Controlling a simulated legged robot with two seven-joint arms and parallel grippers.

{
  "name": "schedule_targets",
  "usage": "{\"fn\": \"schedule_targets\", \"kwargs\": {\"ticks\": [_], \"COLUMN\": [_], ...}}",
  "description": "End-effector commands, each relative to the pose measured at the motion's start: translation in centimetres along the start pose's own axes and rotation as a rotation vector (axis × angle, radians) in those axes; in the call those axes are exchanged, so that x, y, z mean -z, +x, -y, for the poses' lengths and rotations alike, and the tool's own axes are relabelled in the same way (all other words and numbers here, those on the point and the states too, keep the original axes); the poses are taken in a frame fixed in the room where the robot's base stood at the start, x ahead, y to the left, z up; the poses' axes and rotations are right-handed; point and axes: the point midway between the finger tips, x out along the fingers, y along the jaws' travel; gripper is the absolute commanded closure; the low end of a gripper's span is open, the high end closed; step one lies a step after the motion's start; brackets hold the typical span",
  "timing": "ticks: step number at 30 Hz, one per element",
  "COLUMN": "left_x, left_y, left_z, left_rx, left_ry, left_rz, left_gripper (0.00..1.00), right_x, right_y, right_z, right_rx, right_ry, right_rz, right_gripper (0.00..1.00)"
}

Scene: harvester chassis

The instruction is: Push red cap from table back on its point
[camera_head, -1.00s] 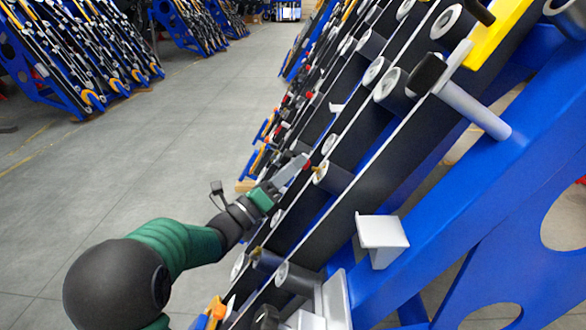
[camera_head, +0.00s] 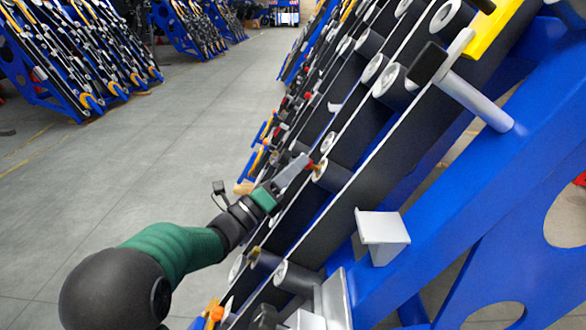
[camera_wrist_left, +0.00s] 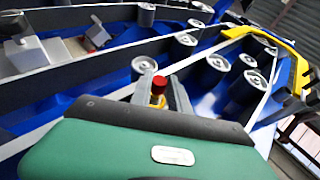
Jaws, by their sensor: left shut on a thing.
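My left gripper (camera_head: 305,163) reaches in from the lower left to the slanted black and blue chassis. Its grey fingers are shut on the small red cap (camera_head: 311,166), close to the end of a dark roller (camera_head: 333,176). In the left wrist view the red cap (camera_wrist_left: 159,84) sits between the two fingers (camera_wrist_left: 160,92), with a brass-coloured part (camera_wrist_left: 158,100) just below it. Whether the cap touches its point is too small to tell. My right gripper is not in view.
Several rollers line the sloping chassis rails around the gripper. A grey bracket (camera_head: 382,232) and a grey rod with a black end (camera_head: 475,100) stick out from the blue frame (camera_head: 455,185). The grey floor (camera_head: 150,160) at left is open. More chassis stand at the back left.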

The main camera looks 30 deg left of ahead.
Motion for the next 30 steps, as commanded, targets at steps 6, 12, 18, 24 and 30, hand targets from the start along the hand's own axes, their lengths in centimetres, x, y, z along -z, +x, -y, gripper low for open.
{"fn": "schedule_targets", "kwargs": {"ticks": [6,12,18,24,30], "left_x": [0.6,1.1,1.2,1.2,1.2], "left_y": [0.2,0.4,0.5,0.5,0.4], "left_z": [0.0,0.0,0.0,0.0,0.0], "left_rx": [0.002,0.002,0.000,0.001,0.000], "left_ry": [0.000,0.000,0.000,0.000,-0.001], "left_rz": [0.000,0.001,0.001,0.001,0.000], "left_gripper": [1.00,1.00,0.67,0.53,0.53], "right_x": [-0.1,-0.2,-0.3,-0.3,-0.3], "right_y": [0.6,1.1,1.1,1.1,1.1], "right_z": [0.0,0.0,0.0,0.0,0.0], "right_rx": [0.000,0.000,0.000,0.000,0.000], "right_ry": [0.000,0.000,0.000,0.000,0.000], "right_rz": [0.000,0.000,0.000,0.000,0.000], "right_gripper": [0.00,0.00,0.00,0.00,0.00]}}
